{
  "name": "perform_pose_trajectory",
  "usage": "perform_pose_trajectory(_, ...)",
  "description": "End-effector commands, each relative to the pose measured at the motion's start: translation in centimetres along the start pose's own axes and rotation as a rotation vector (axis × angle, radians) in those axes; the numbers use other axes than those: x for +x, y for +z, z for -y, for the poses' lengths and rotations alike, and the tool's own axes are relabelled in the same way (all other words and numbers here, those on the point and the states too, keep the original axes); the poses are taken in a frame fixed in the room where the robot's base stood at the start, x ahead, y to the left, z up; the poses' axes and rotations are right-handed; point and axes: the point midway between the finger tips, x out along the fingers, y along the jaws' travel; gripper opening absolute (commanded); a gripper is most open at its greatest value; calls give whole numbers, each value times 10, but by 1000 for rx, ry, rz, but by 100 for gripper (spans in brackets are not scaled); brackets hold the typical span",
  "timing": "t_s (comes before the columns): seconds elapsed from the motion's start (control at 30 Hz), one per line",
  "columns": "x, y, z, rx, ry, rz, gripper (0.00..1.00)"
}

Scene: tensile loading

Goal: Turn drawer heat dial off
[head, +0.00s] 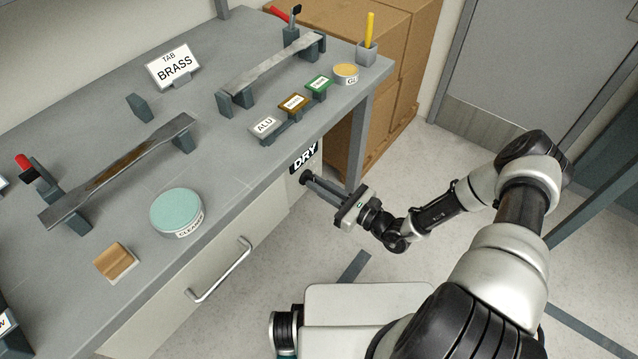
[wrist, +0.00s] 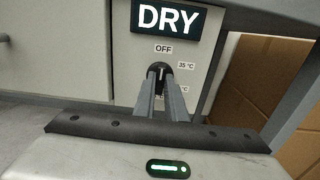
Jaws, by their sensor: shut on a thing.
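The heat dial (wrist: 160,68) is a small black knob on the light panel under the DRY sign (wrist: 164,18). An OFF label (wrist: 163,48) sits just above it, and a 35 °C label (wrist: 186,65) sits to its upper right. Another temperature label below right is partly hidden by a finger. The dial's white pointer line looks roughly upright, toward OFF. My gripper (wrist: 162,74) is shut on the dial, one finger on each side.
The drawer front with its handle (head: 220,270) is left of my gripper. The bench leg (head: 358,140) and cardboard boxes (head: 385,110) stand close on the right. The benchtop (head: 235,165) overhangs above. Open floor lies in front.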

Motion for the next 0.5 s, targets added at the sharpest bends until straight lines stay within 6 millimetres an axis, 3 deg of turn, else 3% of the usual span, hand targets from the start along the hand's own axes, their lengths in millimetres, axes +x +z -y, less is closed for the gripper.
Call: perform_pose_trajectory(0.5,-1,-1,0,-33,0,-2,0)
